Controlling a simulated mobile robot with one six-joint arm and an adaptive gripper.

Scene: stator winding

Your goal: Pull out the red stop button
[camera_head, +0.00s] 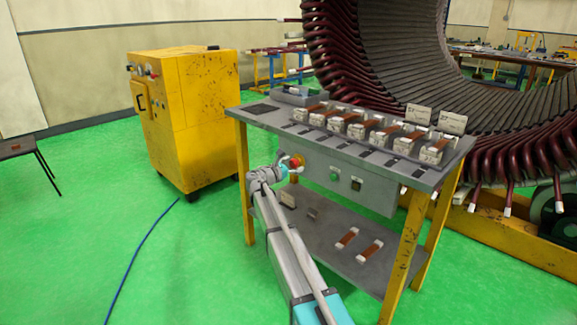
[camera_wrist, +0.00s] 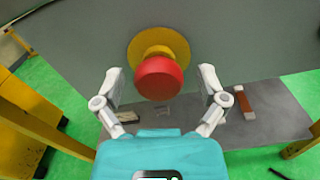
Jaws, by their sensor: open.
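The red stop button (camera_wrist: 159,78) stands out from a yellow round base on the grey front panel (camera_wrist: 95,50) in the wrist view. In the head view the red button (camera_head: 296,162) shows at the left end of the panel under the table top. My gripper (camera_wrist: 159,80) is open, with one finger on each side of the button. In the wrist view gaps show between both fingers and the button. In the head view my gripper (camera_head: 288,168) is right at the button and partly covers its surroundings.
The worktable (camera_head: 262,112) carries several small blocks with brown strips on top. A green button (camera_head: 334,177) and a dark switch (camera_head: 356,184) sit right on the panel. A lower shelf (camera_head: 325,228) holds loose parts. A yellow cabinet (camera_head: 195,115) stands left.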

